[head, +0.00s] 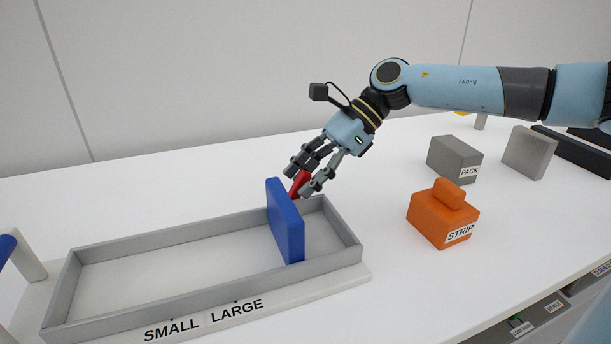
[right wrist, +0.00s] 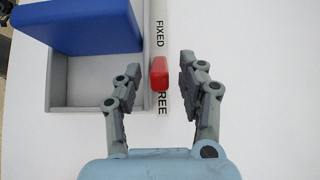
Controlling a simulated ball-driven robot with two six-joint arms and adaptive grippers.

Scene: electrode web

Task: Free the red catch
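The red catch (head: 299,184) is a small red piece at the far right corner of the grey tray (head: 170,236), beside the upright blue divider (head: 286,222). My right gripper (head: 301,183) points down at the catch with its fingers on either side of it. In the right wrist view the red catch (right wrist: 159,73) lies between the open fingers of my right gripper (right wrist: 161,70), with a gap to each finger. It sits by the tray wall, between the words FIXED and a partly hidden "REE". My left gripper is not in view.
The tray's base reads SMALL and LARGE. An orange block labelled STRIP (head: 440,220) and a grey block labelled PACK (head: 453,158) stand to the right. A blue bar (head: 6,248) on a grey post is at the left edge. The white table between tray and STRIP is clear.

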